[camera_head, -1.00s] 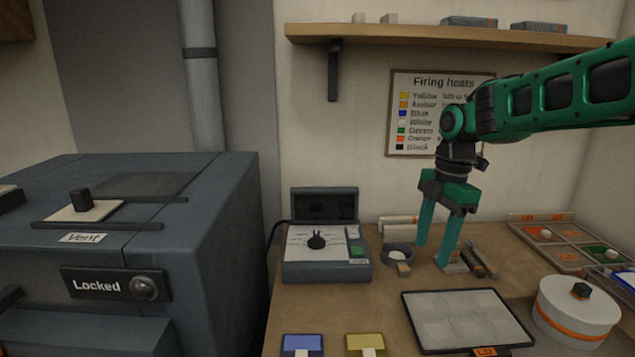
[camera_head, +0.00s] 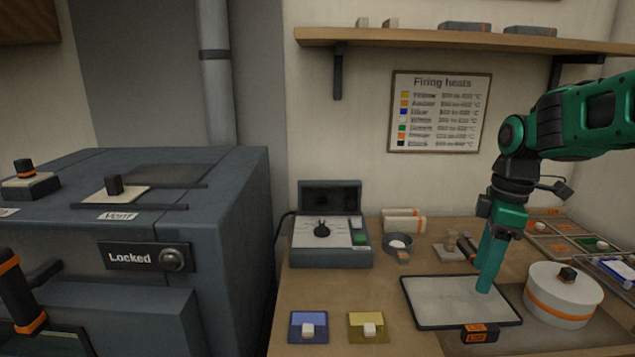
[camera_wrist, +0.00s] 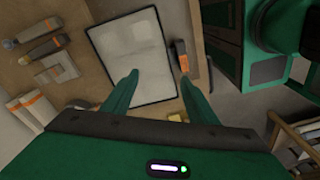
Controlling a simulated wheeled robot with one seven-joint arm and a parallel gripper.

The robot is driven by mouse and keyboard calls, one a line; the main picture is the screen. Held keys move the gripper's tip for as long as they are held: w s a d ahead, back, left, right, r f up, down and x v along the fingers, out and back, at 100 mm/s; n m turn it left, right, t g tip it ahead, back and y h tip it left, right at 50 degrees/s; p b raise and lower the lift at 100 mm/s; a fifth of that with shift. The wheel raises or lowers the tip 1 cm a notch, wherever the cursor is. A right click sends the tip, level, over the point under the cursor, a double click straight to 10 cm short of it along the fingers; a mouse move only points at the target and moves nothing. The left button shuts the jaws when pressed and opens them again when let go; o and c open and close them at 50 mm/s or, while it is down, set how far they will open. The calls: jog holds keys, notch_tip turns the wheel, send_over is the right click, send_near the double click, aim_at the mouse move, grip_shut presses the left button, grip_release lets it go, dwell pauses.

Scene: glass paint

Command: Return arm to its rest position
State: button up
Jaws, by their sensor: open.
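My green gripper (camera_head: 489,262) points down over the right part of the dark-rimmed flat tray (camera_head: 440,302) in the head view. Only one finger shows clearly there. In the wrist view my gripper (camera_wrist: 160,92) has its two fingers well apart with nothing between them. The tray (camera_wrist: 133,55) lies below and beyond the fingertips in that view. I cannot tell the exact height of the fingertips above the tray.
A white round pot (camera_head: 563,297) with an orange band stands just right of the tray. A control box (camera_head: 331,240), a small round bowl (camera_head: 398,243), and blue (camera_head: 308,327) and yellow (camera_head: 368,327) pieces are on the bench. A shelf (camera_head: 460,40) runs above. A grey kiln (camera_head: 200,235) stands left.

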jog(key=s+d+f+m, duration=0.2)
jog(key=s+d+m, duration=0.1)
jog(key=s+m, duration=0.3)
jog(key=s+d+f+m, duration=0.2)
jog(key=s+d+m, duration=0.1)
jog(key=s+m, duration=0.4)
jog(key=s+d+f+m, duration=0.2)
jog(key=s+m, duration=0.4)
jog(key=s, duration=0.3)
jog(key=shift+s+d+f+h, duration=0.3)
jog(key=shift+s+d+f, duration=0.05)
jog(key=shift+d+f, duration=0.05)
jog(key=shift+w+f, duration=0.25)
jog(key=shift+w, duration=0.4)
